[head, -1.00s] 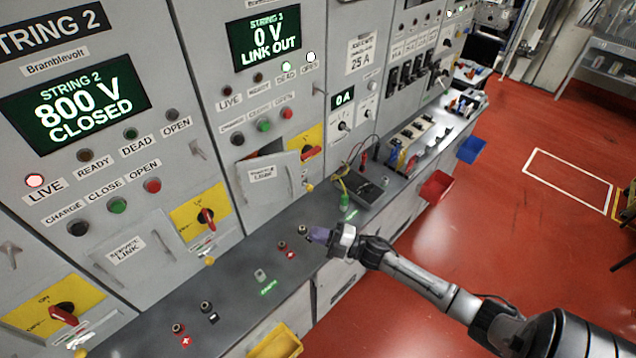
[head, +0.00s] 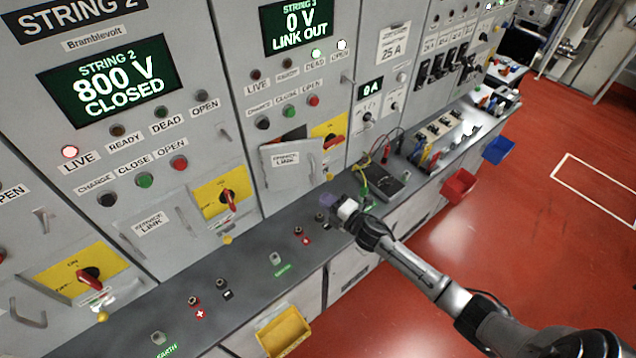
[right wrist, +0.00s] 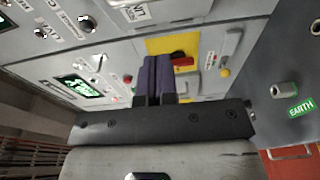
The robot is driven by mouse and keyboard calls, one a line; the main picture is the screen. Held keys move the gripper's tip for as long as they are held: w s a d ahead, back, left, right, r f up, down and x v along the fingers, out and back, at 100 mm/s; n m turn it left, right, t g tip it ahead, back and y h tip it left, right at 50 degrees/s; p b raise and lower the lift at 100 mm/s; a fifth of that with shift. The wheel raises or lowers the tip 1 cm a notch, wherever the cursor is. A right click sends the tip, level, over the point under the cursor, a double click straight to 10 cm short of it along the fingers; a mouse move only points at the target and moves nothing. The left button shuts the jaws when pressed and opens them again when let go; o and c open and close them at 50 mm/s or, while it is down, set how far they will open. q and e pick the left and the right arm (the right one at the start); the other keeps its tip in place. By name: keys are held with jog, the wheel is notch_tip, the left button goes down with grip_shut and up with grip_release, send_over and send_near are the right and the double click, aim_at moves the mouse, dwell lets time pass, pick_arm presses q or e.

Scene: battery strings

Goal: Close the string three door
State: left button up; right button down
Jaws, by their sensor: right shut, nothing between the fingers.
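The string three door (head: 290,168) is a grey flap labelled service link, below the string 3 screen (head: 297,24) that reads 0 V, LINK OUT. It stands ajar, with a dark gap along its top. My right gripper (head: 328,201) is shut and empty, in front of the panel, below and right of the door and apart from it. In the right wrist view its purple fingers (right wrist: 154,76) lie together in front of a yellow panel with a red handle (right wrist: 181,60). My left gripper is out of view.
A yellow rotary switch plate (head: 333,128) is right of the door. The grey ledge (head: 240,262) below carries terminals and earth points. A black device (head: 386,184) with cables lies right of the gripper. A yellow bin (head: 283,330) and a red bin (head: 458,187) hang in front.

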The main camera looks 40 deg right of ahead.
jog(key=w+d, duration=0.2)
jog(key=w, duration=0.4)
jog(key=shift+w+p, duration=0.2)
jog(key=shift+p, duration=0.25)
